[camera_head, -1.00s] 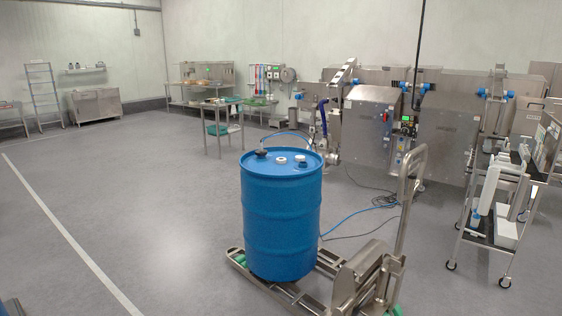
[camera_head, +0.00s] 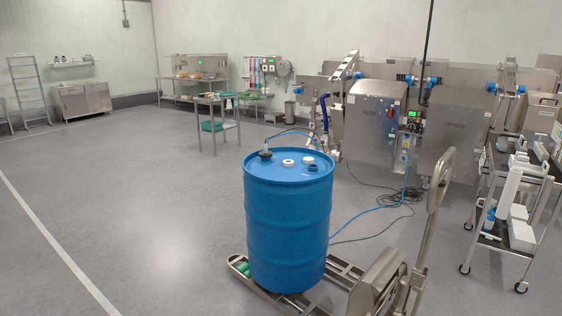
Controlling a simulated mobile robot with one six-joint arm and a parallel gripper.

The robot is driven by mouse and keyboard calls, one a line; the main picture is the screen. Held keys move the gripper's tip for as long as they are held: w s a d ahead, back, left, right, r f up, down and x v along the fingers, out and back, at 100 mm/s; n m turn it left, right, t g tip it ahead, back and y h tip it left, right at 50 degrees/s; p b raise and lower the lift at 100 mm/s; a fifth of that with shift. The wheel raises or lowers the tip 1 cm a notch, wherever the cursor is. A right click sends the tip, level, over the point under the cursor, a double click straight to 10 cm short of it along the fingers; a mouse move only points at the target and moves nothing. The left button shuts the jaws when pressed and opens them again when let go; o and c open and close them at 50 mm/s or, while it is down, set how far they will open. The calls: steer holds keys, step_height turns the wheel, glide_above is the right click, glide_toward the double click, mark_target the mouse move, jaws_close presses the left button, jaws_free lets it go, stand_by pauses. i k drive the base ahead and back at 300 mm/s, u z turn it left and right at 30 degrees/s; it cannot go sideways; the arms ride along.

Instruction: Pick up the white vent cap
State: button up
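A blue drum (camera_head: 287,230) stands upright in the middle of the camera_head view. Two small white round pieces lie on its lid: one white piece (camera_head: 288,162) near the middle looks like a ring with a darker centre, and another white piece (camera_head: 308,160) sits to its right near the far rim. I cannot tell for sure which of them is the vent cap. A black fitting (camera_head: 265,155) stands at the left of the lid, and a small blue fitting (camera_head: 312,169) at the right. My gripper is not in view.
The drum stands on a low metal pallet truck (camera_head: 383,283) with an upright handle at right. A steel cart (camera_head: 493,243) with white items stands further right. A blue hose (camera_head: 376,212) lies on the floor behind the drum. Floor at left is clear.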

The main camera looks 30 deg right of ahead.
mark_target(287, 163)
steer(key=z, duration=0.1)
steer(key=i, duration=0.9)
steer(key=z, duration=0.25)
